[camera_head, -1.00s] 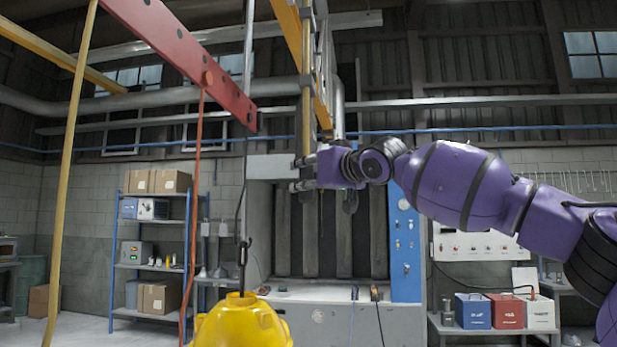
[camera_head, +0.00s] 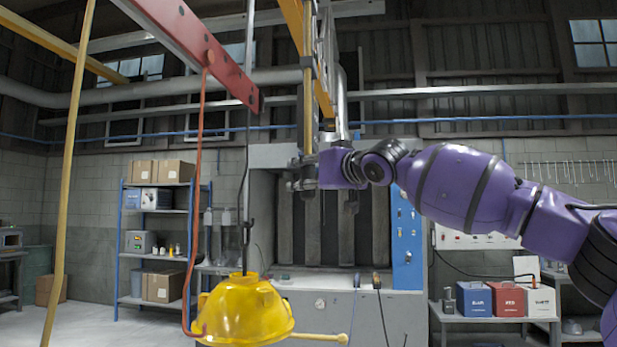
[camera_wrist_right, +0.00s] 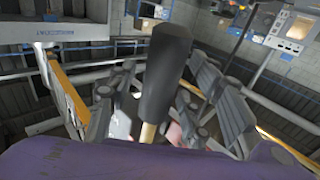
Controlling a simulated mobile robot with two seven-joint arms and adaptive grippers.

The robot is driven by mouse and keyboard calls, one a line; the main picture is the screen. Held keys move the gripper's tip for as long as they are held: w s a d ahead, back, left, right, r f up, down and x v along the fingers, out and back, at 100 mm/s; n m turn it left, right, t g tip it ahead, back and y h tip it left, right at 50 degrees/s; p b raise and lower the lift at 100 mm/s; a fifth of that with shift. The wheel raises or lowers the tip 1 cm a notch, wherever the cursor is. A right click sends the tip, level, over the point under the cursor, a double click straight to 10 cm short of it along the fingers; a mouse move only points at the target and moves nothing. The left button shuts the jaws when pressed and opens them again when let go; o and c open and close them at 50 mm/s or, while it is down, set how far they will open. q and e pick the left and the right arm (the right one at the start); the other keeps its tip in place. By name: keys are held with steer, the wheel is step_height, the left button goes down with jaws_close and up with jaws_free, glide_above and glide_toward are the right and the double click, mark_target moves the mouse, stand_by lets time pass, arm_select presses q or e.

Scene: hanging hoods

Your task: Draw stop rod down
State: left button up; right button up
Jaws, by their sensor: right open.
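A tan vertical rod (camera_head: 307,120), which I take to be the stop rod, hangs from the overhead frame in the head view. My right gripper (camera_head: 298,173) is at its lower end. In the right wrist view a thick dark grip (camera_wrist_right: 165,75) with a thin tan rod below it (camera_wrist_right: 147,133) stands between the spread fingers of this gripper (camera_wrist_right: 155,115). The gripper is open, with fingers on both sides; I cannot tell whether they touch it. The rod's lower end is hidden by the gripper in the head view. My left gripper is not in view.
A yellow hood (camera_head: 243,315) hangs on a hook below a red beam (camera_head: 200,45), with a red hose (camera_head: 197,170) beside it. A tan pole (camera_head: 68,170) stands at left. A grey cabinet (camera_head: 335,305), shelves (camera_head: 155,184) and a bench with colored boxes (camera_head: 507,300) are behind.

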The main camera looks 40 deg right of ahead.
steer(key=shift+s, duration=0.65)
steer(key=s+a, duration=0.1)
steer(key=s, duration=0.9)
steer(key=shift+s+a, duration=0.15)
steer(key=shift+s, duration=0.2)
